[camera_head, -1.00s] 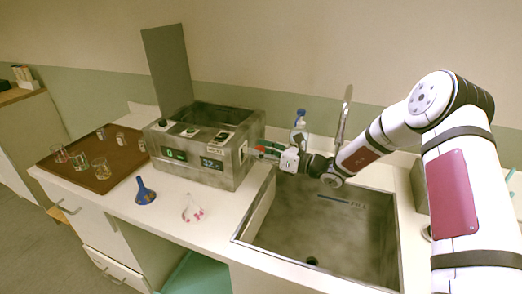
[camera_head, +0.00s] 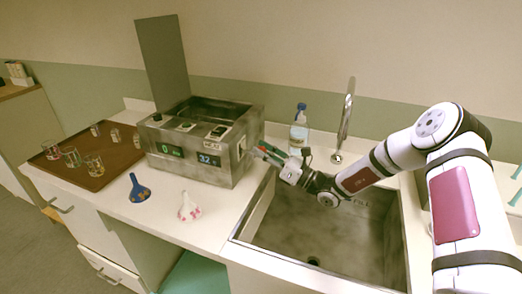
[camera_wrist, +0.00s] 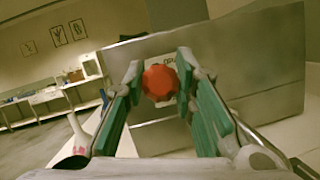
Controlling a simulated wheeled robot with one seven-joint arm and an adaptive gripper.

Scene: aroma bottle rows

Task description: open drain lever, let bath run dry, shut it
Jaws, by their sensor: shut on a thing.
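The bath (camera_head: 215,172) is a worn grey metal box on the counter, open on top, with lit displays on its front. Its inside shows only in part, and I cannot tell the liquid level. The drain lever's red knob (camera_wrist: 160,83) stands out from the bath's side (camera_wrist: 235,55) in the wrist view. My gripper (camera_head: 262,151) is at the bath's right side. In the wrist view its green-padded fingers (camera_wrist: 163,86) are shut on the red knob, one on each side. The lever's stem is hidden behind the knob.
A sink (camera_head: 290,248) lies under my arm, with a tall faucet (camera_head: 347,115) behind it. A bottle (camera_head: 299,133) stands behind my gripper. A brown tray (camera_head: 85,172) holds several glasses.

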